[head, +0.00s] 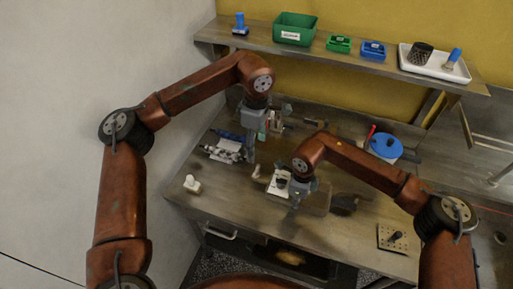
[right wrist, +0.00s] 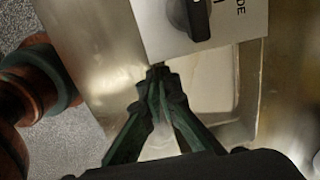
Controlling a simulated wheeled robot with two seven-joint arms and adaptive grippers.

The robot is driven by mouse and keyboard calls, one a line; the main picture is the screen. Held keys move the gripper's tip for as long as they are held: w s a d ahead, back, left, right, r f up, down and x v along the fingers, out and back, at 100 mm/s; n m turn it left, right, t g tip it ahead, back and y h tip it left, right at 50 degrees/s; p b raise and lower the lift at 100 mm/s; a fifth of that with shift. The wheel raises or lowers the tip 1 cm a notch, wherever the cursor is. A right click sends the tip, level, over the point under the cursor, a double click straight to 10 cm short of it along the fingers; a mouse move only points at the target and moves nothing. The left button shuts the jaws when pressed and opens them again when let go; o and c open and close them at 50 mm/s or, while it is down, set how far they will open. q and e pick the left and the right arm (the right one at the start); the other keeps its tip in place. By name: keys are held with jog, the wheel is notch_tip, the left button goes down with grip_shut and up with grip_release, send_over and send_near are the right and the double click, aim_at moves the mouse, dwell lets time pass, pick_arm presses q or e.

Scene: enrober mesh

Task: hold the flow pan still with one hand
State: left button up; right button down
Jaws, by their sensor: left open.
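The flow pan (head: 318,203) is a shallow metal pan at the front middle of the bench. In the right wrist view, its pale inside (right wrist: 222,88) shows beyond my fingers. My right gripper (head: 296,202) reaches down at the pan's left side. In the wrist view its dark green fingertips (right wrist: 158,72) are together at the pan's edge, with the thin rim seemingly between them. My left gripper (head: 250,160) points down over the bench, left of the pan, open and apart from it. Its fingers are small and hard to make out.
A white panel with a black knob (right wrist: 188,15) stands close beyond my right fingertips. A white block (head: 192,184) lies at the bench's left. A shelf (head: 300,47) holds bins above.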

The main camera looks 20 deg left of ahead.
jog(key=c, duration=2.1)
grip_release()
jog(key=shift+r, duration=0.1)
